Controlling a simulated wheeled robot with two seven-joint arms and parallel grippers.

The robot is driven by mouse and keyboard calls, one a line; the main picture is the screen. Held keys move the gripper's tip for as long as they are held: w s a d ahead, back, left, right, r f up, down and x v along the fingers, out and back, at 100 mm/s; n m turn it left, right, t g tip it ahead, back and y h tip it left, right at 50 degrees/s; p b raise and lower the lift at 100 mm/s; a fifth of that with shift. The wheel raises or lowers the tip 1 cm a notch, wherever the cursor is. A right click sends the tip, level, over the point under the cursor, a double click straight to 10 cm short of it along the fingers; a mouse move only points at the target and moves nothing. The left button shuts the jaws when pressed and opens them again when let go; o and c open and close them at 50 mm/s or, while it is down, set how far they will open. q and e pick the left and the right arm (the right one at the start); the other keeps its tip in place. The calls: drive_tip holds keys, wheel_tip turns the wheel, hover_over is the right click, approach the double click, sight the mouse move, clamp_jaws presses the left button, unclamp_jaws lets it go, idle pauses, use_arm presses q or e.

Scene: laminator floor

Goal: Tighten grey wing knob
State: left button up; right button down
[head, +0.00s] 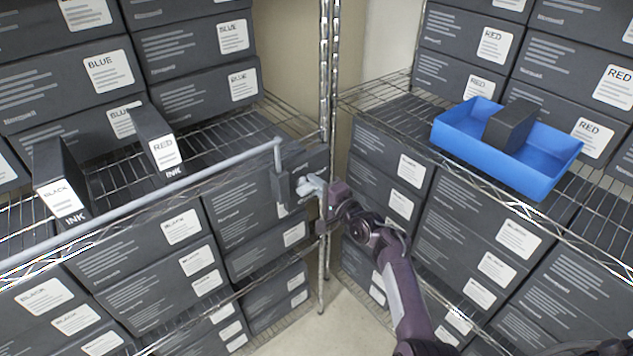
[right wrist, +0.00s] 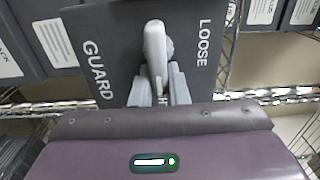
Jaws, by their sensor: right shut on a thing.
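The grey wing knob (right wrist: 155,50) stands out from a dark plate (right wrist: 108,30) marked GUARD and LOOSE in the right wrist view. More lettering is mostly hidden behind my fingers. In that view the knob's wing is about upright in the picture. My right gripper (right wrist: 160,88) is shut on the knob, one grey finger on each side of it. In the head view the knob (head: 304,187) shows small at the dark block (head: 283,185), with my right gripper (head: 317,186) at it from the right. My left gripper is not in view.
A grey bar (head: 150,198) runs from the block to the left, across the front of the left shelf. Two ink boxes, RED (head: 157,135) and BLACK (head: 58,175), stand behind it. A blue tray (head: 555,165) holding a dark box (head: 509,125) sits on the right wire shelf.

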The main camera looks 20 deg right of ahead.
drive_tip(key=shift+s+a+f, duration=0.2)
drive_tip(key=shift+a+f, duration=0.25)
drive_tip(key=shift+a, duration=0.05)
drive_tip(key=c, duration=1.4)
unclamp_jaws()
drive_tip(key=shift+r, duration=0.25)
drive_tip(key=shift+w+r, duration=0.1)
drive_tip(key=shift+d, duration=0.15)
drive_tip(key=v, duration=0.7)
drive_tip(key=shift+s+b, duration=0.4)
